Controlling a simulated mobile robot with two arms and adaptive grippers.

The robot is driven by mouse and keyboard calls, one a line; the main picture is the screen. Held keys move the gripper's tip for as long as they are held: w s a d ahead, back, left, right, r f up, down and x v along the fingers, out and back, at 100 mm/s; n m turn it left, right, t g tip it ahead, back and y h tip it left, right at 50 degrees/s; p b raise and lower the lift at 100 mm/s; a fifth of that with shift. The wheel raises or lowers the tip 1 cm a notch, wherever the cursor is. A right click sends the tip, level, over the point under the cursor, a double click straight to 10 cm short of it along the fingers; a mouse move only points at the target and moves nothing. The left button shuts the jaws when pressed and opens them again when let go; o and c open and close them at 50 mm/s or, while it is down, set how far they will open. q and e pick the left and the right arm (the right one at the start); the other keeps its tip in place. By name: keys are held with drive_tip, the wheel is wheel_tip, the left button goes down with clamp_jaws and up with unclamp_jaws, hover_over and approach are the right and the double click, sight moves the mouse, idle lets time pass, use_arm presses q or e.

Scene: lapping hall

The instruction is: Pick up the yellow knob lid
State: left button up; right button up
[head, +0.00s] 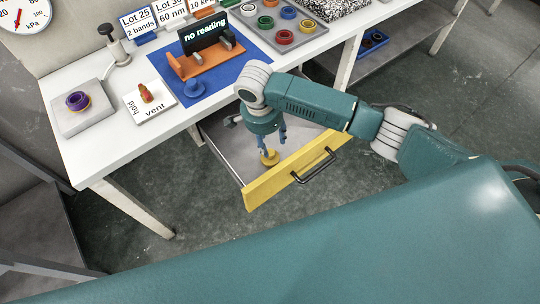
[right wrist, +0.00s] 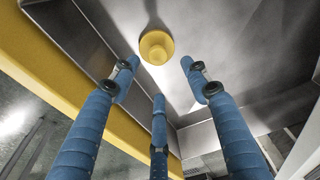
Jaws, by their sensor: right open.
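The yellow knob lid (head: 269,158) lies inside the open drawer (head: 237,161), near its yellow front. In the right wrist view the yellow knob lid (right wrist: 156,47) shows as a round disc with a raised middle, resting on the grey metal drawer floor. My right gripper (head: 267,143) reaches down into the drawer just above the lid. Its blue fingers (right wrist: 158,82) are spread apart and empty, with the lid beyond the tips and apart from them. My left gripper is not in view.
The yellow drawer front (head: 290,174) with its dark handle (head: 314,167) stands close to my right gripper.

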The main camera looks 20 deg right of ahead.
sight(270, 152)
drive_tip(key=shift+w+f, duration=0.1)
drive_tip(key=shift+f, duration=0.25)
wheel_tip(270, 152, down, 4)
drive_tip(key=shift+f, duration=0.6)
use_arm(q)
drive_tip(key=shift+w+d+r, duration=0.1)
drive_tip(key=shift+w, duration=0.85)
use_arm(e)
drive_tip(key=shift+c, duration=0.3)
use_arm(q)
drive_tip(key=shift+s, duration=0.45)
use_arm(e)
clamp_jaws()
